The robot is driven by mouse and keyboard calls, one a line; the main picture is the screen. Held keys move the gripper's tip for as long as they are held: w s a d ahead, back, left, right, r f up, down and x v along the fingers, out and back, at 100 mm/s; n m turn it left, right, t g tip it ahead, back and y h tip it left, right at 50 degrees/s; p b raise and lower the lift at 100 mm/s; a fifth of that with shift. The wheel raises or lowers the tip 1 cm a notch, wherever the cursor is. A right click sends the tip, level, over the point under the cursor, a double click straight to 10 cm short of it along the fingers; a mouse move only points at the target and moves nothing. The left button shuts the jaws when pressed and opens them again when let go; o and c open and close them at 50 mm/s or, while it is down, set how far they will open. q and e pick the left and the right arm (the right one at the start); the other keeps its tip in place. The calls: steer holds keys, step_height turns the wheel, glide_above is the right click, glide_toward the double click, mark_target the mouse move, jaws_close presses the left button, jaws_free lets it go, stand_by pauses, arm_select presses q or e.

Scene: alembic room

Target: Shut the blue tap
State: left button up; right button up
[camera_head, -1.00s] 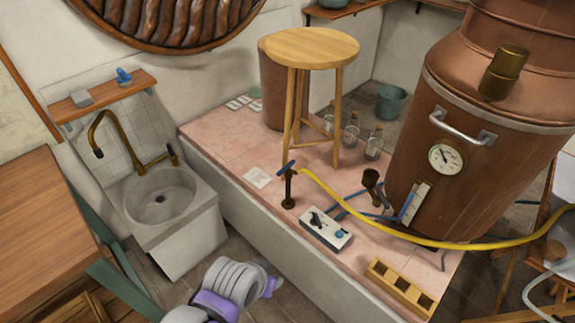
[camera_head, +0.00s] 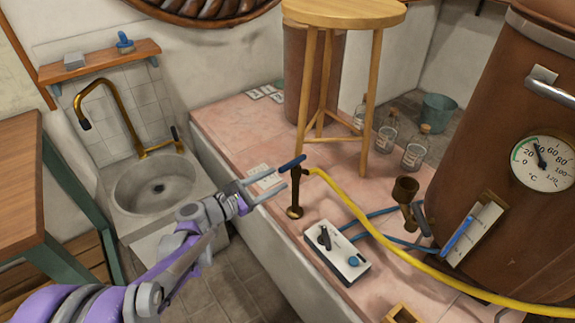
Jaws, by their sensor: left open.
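My left gripper (camera_head: 272,181) comes in from the lower left, over the platform's edge. Its two grey fingers are apart with nothing between them. In the picture the fingertips are just left of the post and below the handle; I see no clear contact. My right gripper is not in view.
A yellow hose (camera_head: 400,252) runs right past a white control box (camera_head: 338,252) with a blue knob. A wooden stool (camera_head: 345,12), glass bottles (camera_head: 387,138) and a copper vessel (camera_head: 530,230) with a gauge stand beyond. A sink (camera_head: 150,195) is at left.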

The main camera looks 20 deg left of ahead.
mark_target(299, 158)
arm_select(q)
steer(key=shift+n+t, duration=0.4)
steer(key=shift+n, duration=0.2)
steer(key=x, duration=0.3)
steer(key=a+b+x, duration=0.1)
steer(key=x, duration=0.3)
steer(key=w+x, duration=0.1)
steer(key=x, duration=0.2)
steer(key=shift+w+b, duration=0.3)
steer(key=shift+w, duration=0.05)
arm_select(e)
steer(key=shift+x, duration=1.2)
arm_select(q)
jaws_close()
